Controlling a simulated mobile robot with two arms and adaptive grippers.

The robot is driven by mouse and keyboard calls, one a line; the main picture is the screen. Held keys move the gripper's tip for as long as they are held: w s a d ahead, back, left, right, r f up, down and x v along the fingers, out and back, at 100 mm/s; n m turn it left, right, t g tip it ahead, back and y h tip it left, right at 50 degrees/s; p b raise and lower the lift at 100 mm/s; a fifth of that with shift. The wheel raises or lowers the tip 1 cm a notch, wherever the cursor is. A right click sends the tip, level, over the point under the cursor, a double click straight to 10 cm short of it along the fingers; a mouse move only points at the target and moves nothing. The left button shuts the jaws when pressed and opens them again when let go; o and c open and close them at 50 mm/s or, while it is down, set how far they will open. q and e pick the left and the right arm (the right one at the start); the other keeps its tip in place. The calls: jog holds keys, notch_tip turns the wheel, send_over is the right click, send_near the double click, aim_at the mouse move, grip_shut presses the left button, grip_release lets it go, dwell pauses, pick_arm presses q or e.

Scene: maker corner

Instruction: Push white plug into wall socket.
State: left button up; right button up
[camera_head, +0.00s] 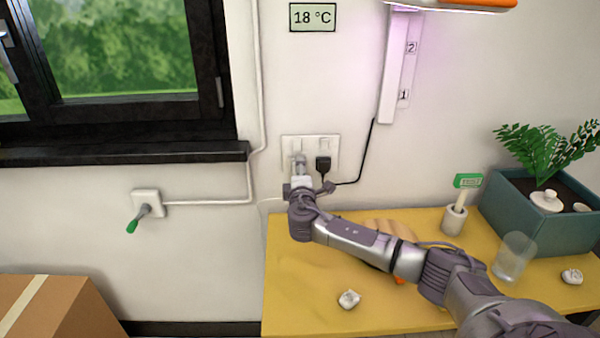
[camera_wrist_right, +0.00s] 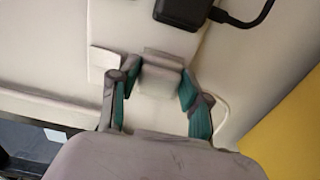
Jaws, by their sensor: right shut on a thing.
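The white plug (camera_wrist_right: 160,78) is between the teal-padded fingers of my right gripper (camera_wrist_right: 157,92) in the right wrist view. My right gripper is shut on it, in front of the left half of the white double wall socket (camera_head: 311,142). The socket plate (camera_wrist_right: 140,22) also shows behind the plug in the wrist view. The plug is close to the plate, but I cannot tell whether its pins are inside. In the head view my gripper mostly hides the plug. A thin pale cord (camera_wrist_right: 223,112) runs beside the gripper. My left gripper is out of view.
A black plug (camera_head: 323,165) sits in the right half of the socket, close to my gripper. Below is a yellow table (camera_head: 300,290) with a glass (camera_head: 514,256), a small pot (camera_head: 454,220) and a teal planter (camera_head: 540,235). A cardboard box (camera_head: 60,310) stands at lower left.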

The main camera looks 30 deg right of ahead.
jog(key=shift+w+d, duration=0.1)
jog(key=shift+w, duration=0.15)
jog(key=o, duration=1.2)
jog(key=shift+c, duration=0.2)
jog(key=shift+s, duration=0.1)
jog(key=v, duration=1.2)
